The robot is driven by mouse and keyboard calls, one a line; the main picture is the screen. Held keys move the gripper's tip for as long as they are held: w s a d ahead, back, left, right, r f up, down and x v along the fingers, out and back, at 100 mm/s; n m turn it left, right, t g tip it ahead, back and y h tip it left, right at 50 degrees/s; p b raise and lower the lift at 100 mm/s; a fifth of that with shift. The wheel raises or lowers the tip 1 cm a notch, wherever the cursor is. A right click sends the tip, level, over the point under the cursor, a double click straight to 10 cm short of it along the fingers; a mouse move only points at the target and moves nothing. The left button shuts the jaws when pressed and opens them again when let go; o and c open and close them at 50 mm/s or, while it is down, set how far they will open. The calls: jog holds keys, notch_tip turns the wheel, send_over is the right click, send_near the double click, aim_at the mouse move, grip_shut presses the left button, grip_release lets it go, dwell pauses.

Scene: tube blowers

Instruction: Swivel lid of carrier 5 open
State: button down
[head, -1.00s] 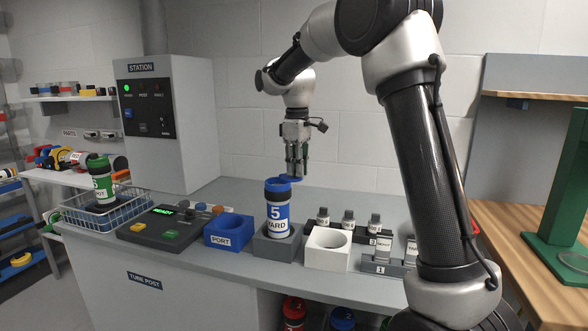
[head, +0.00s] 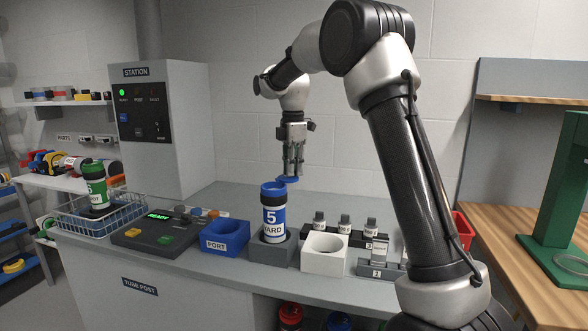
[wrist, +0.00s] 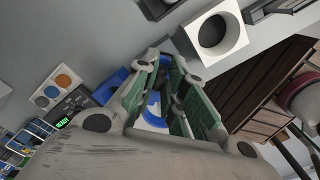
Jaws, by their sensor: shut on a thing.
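My gripper (head: 293,168) points down and is shut on the lid. In the wrist view my green-padded fingers (wrist: 168,98) straddle a blue curved part (wrist: 153,108) with white beside it. The fingers hide much of the lid there, and its exact contact with the rim is hard to tell.
Several small grey-capped pieces (head: 344,225) stand behind the white holder. A control box (head: 158,230) and a wire basket (head: 100,212) with a green carrier are further left.

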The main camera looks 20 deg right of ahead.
jog(key=shift+w+n, duration=0.25)
jog(key=shift+n, duration=0.25)
jog(key=c, duration=1.5)
grip_release()
notch_tip(320, 180, up, 12)
